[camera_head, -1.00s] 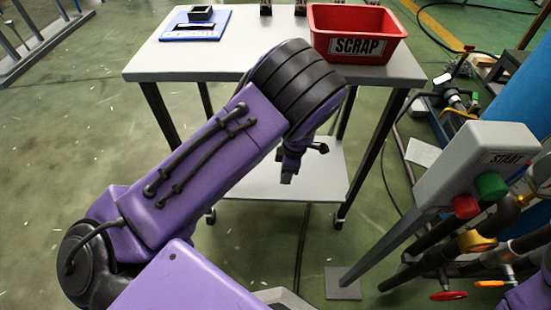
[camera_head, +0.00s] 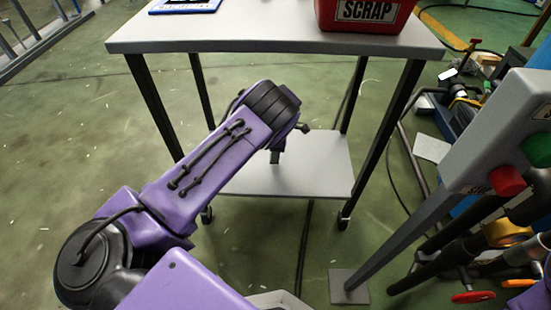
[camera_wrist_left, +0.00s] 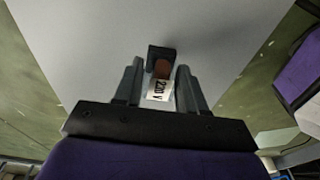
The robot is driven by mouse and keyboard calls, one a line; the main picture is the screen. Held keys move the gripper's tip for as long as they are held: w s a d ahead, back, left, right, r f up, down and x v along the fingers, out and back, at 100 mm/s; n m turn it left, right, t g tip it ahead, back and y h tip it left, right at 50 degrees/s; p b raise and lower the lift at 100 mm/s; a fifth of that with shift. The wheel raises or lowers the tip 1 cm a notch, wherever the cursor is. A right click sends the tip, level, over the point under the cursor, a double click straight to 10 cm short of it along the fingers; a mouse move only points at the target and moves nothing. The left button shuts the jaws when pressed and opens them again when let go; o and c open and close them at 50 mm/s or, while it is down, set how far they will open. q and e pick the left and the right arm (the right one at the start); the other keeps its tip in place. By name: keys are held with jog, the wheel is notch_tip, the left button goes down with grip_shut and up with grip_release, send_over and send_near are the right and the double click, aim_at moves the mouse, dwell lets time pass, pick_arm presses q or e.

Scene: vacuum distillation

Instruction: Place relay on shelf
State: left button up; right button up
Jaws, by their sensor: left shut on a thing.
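The relay (camera_wrist_left: 161,72) is a small dark block with a brownish-red part and a white label, seen in the left wrist view. My left gripper (camera_wrist_left: 160,88) is shut on it, one finger on each side. The shelf is the light grey lower board (camera_head: 318,168) of the table in the head view. Its pale surface (camera_wrist_left: 90,45) appears to lie behind the relay in the wrist view; whether they touch I cannot tell. In the head view my left gripper (camera_head: 276,157) is over the shelf's left part, mostly hidden by my arm. My right gripper is out of view.
The table top (camera_head: 270,38) is above the shelf, with dark legs (camera_head: 396,125) at the corners. A red SCRAP bin (camera_head: 365,12) and a blue board (camera_head: 185,6) are on top. A grey button box (camera_head: 500,150) on a post stands at the right.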

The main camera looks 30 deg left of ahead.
pick_arm(q)
jog(key=shift+f, duration=0.8)
jog(key=shift+f, duration=0.25)
jog(key=o, duration=1.1)
jog(key=shift+r, duration=0.1)
jog(key=r+p, duration=0.1)
jog(key=r, duration=0.1)
jog(key=r+p, duration=0.1)
jog(key=r, duration=0.4)
jog(key=shift+w+d+p, duration=0.25)
jog(key=shift+d+p, duration=0.1)
jog(key=shift+p, duration=0.05)
jog(key=shift+d+r, duration=0.1)
jog(key=shift+r, duration=0.3)
